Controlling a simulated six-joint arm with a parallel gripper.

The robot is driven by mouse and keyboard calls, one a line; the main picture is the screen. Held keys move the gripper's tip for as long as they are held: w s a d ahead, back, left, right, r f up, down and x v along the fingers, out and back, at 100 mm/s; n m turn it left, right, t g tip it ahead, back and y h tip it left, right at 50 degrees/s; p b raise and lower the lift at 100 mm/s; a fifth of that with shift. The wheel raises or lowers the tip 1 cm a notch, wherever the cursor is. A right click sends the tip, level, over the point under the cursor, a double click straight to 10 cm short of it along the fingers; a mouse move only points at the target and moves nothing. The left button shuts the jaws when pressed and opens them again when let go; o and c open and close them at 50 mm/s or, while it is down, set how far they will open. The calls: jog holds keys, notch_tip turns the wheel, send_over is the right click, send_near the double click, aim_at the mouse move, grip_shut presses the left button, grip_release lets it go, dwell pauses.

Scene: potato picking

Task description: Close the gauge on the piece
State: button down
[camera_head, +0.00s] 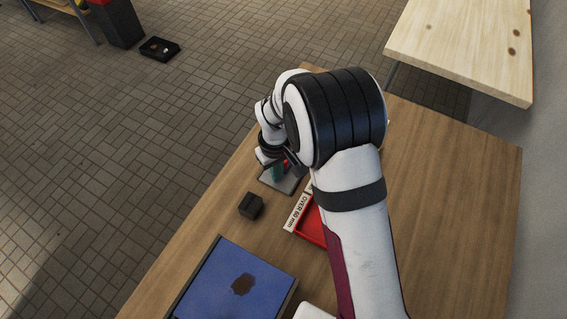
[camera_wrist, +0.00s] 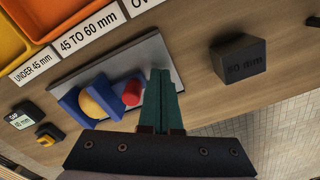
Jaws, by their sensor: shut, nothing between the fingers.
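The gauge is a grey plate (camera_wrist: 158,52) with two upright blue jaws (camera_wrist: 72,106) and a red cylindrical knob (camera_wrist: 131,93) on the outer side of one jaw. A yellow round piece (camera_wrist: 97,101) sits between the blue jaws; I cannot tell if both touch it. My gripper (camera_wrist: 160,78) has green fingers, shut together and empty, just right of the red knob. Whether they touch the knob is unclear. In the head view the gauge plate (camera_head: 270,182) and my gripper (camera_head: 279,172) show partly; my arm hides much of them.
A black 60 mm block (camera_wrist: 240,62) stands right of the plate. Small marked blocks (camera_wrist: 20,118) lie to the left. Orange and yellow trays (camera_wrist: 63,18) with size labels lie behind. In the head view, a red tray (camera_head: 309,228) and a blue-bottomed box (camera_head: 215,285) are on the table.

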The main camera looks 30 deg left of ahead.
jog(key=shift+s, duration=0.25)
jog(key=shift+r, duration=0.2)
notch_tip(320, 180, up, 8)
jog(key=shift+f, duration=0.2)
jog(key=d+r+m, duration=0.6)
jog(key=d+r, duration=0.2)
jog(key=d, duration=0.4)
jog(key=s+d+r+m+y, duration=0.1)
jog(key=s+d+r+m, duration=0.3)
jog(key=s+d+m, duration=0.7)
jog(key=s+d, duration=0.3)
jog(key=s, duration=0.2)
jog(key=shift+d+m+y, duration=0.3)
jog(key=shift+y, duration=0.1)
